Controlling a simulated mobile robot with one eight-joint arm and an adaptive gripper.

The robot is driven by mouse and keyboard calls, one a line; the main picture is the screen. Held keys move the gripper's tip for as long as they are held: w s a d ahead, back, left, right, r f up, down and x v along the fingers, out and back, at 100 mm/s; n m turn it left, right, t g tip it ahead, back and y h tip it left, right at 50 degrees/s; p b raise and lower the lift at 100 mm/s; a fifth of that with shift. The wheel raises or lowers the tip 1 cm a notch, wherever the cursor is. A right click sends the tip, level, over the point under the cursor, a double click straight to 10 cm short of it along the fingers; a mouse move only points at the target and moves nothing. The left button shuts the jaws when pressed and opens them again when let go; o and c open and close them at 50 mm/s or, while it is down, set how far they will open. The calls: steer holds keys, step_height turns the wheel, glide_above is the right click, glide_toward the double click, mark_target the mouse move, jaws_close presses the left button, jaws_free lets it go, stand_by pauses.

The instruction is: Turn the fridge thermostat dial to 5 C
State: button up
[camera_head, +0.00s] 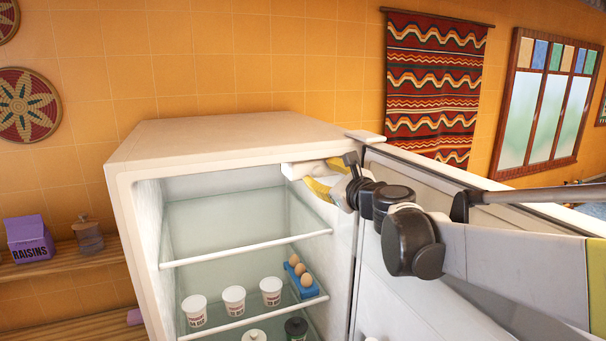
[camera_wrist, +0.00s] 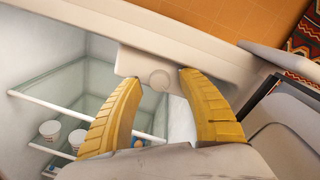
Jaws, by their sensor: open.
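The white fridge (camera_head: 210,133) stands with its door (camera_head: 395,290) open to the right. A small white thermostat housing (camera_head: 298,171) sits at the top right inside the fridge; it also shows in the wrist view (camera_wrist: 130,62). On it is a pale round dial (camera_wrist: 160,79). No numbers or pointer can be read on it. My gripper (camera_head: 324,177) is open with yellow fingers. In the wrist view, its fingertips (camera_wrist: 158,78) lie on either side of the dial; I cannot tell whether they touch it. In the head view, the gripper hides the dial.
Glass shelves (camera_head: 245,250) hold several white tubs (camera_head: 234,300) and a blue egg holder (camera_head: 303,284) with brown eggs, below my gripper. The space above the upper shelf is clear. The fridge roof edge is just above the housing, and the open door is close to my arm.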

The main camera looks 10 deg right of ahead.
steer(key=v, duration=1.2)
steer(key=shift+d, duration=0.1)
